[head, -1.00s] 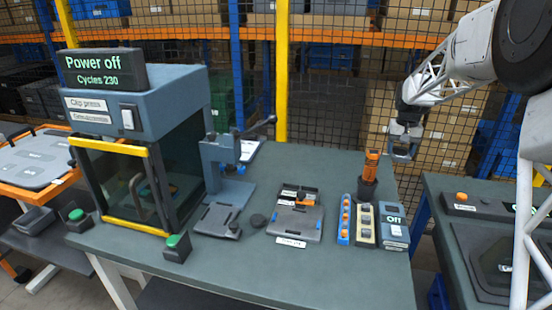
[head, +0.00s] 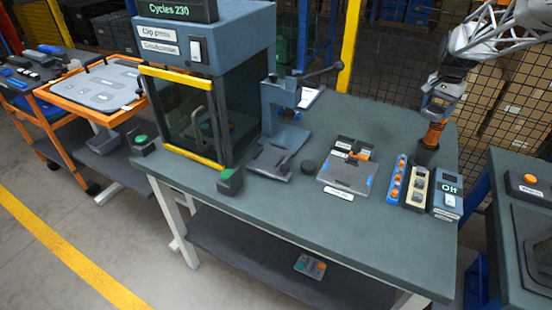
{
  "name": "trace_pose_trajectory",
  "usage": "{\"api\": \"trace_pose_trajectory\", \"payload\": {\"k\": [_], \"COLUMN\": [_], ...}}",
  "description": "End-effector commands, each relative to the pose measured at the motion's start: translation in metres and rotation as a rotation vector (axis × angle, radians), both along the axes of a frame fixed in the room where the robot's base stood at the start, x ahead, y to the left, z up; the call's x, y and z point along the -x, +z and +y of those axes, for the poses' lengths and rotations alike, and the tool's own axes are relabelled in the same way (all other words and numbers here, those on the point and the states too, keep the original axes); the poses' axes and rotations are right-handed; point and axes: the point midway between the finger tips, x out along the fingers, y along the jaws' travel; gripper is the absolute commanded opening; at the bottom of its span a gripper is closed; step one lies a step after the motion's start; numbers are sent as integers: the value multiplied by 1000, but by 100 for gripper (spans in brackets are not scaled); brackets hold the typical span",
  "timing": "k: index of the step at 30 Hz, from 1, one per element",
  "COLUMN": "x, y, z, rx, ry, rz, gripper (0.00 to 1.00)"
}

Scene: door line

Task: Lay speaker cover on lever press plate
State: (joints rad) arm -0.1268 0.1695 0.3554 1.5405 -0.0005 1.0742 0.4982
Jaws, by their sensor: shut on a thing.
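The lever press (head: 285,108) is blue-grey, with a dark lever arm reaching to the right. A dark flat plate (head: 270,162) lies at its front foot. My gripper (head: 437,112) is at the right rear of the bench, shut on the top of an upright orange-handled tool (head: 433,133). The tool's lower end is hidden in a dark cup (head: 427,154).
The clip press (head: 205,85) stands left of the lever press. A blue strip with orange parts (head: 397,180), a cream tray (head: 415,188) and a grey box reading "Off" (head: 446,198) stand in front of the cup. The front right of the bench (head: 365,235) is clear.

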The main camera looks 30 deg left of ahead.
Motion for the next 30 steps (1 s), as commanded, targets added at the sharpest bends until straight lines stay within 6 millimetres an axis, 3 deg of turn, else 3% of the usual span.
{"api": "trace_pose_trajectory", "payload": {"k": [2,5,14,30], "x": [8,17,55,150], "y": [-5,-10,-28,-57], "z": [17,35,98,214], "rx": [0,0,1,1], "ry": [6,16,64,175], "rz": [2,4,9,4], "gripper": [38,31,30,30]}}
